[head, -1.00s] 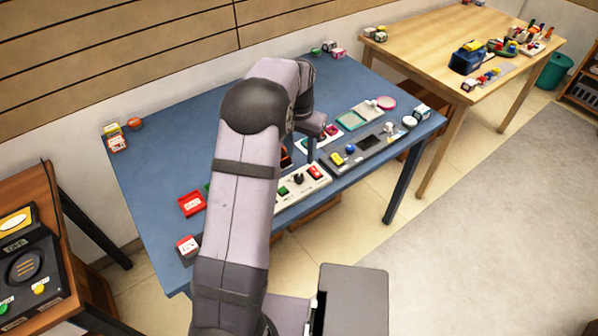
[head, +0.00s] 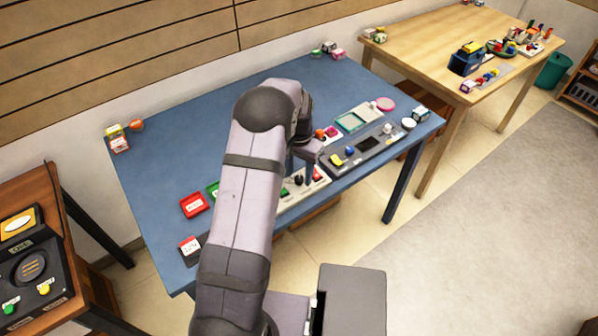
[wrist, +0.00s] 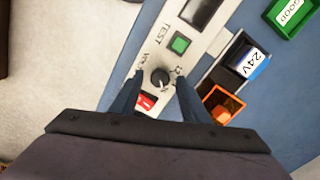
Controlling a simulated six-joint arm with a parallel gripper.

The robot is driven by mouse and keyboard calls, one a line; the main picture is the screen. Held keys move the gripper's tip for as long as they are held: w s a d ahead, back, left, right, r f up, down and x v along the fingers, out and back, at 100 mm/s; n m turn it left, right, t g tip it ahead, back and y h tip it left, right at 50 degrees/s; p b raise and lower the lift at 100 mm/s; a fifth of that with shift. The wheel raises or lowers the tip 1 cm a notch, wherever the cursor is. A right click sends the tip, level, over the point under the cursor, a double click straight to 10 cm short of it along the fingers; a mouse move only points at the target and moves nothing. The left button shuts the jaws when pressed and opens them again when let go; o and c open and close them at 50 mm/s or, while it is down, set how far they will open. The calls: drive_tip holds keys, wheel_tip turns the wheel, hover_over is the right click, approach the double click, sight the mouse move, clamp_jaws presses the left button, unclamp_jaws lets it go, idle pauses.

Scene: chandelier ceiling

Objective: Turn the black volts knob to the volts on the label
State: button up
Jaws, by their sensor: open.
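The black volts knob (wrist: 160,78) sits on a light grey panel (wrist: 152,58), with the lettering beside it partly hidden. The knob also shows in the head view (head: 299,180). My gripper (wrist: 158,86) is open, with one finger on each side of the knob in the wrist view. I cannot tell whether the fingers touch it. In the head view my gripper (head: 307,165) is low over the panel. A label reading 24V (wrist: 251,64) is on a dark block with a blue edge beside the panel.
On the panel are a green TEST button (wrist: 180,43), a dark display (wrist: 200,11) and a red switch (wrist: 147,103). A dark grey panel (head: 368,144) stands to the right.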

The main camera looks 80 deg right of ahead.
drive_tip(key=shift+f, duration=0.3)
drive_tip(key=c, duration=1.1)
drive_tip(key=shift+o, duration=0.2)
drive_tip(key=n, duration=0.4)
drive_tip(key=shift+b, duration=0.35)
drive_tip(key=n, duration=0.4)
drive_tip(key=shift+r+n, duration=0.1)
drive_tip(key=shift+n, duration=0.2)
drive_tip(key=shift+d, duration=0.1)
